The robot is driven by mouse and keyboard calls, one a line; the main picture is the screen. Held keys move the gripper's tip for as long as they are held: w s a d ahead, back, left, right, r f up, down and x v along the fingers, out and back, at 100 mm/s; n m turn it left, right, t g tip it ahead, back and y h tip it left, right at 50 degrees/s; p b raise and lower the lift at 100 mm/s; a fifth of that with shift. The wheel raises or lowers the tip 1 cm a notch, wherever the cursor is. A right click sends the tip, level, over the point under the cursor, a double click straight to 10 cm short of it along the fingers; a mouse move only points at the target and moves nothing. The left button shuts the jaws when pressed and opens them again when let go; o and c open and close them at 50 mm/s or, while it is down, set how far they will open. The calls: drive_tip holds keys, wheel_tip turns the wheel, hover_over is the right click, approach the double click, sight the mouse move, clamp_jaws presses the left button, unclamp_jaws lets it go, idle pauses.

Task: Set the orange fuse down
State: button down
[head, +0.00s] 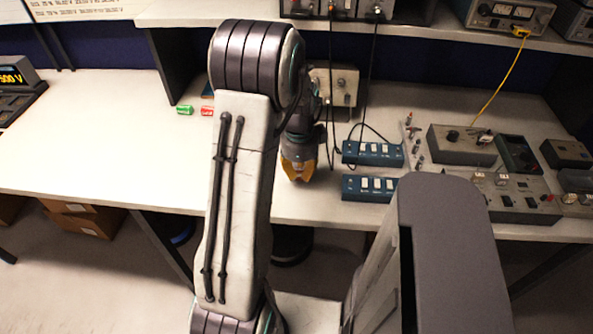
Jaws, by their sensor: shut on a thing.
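My gripper (298,172) points down over the white bench, near its front edge and left of the blue switch boxes. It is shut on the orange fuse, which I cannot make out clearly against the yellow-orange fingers. The gap between the fingertips and the bench top is hard to judge. A green fuse (184,110) and a red fuse (207,111) lie side by side on the bench, left of my arm. My arm hides part of the bench behind it.
Two blue switch boxes (373,153) (370,188) sit right of my gripper. A grey instrument panel (500,195) fills the bench's right side. Black cables (333,100) hang from the shelf behind my gripper. The bench's left part (100,150) is clear. A meter (15,88) stands far left.

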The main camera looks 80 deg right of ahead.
drive_tip(key=shift+f, duration=0.1)
drive_tip(key=shift+f, duration=0.15)
drive_tip(key=c, duration=1.3)
unclamp_jaws()
drive_tip(key=shift+r, duration=0.2)
drive_tip(key=shift+r, duration=0.45)
wheel_tip(320, 180, up, 11)
drive_tip(key=b, duration=0.4)
drive_tip(key=shift+a, duration=0.35)
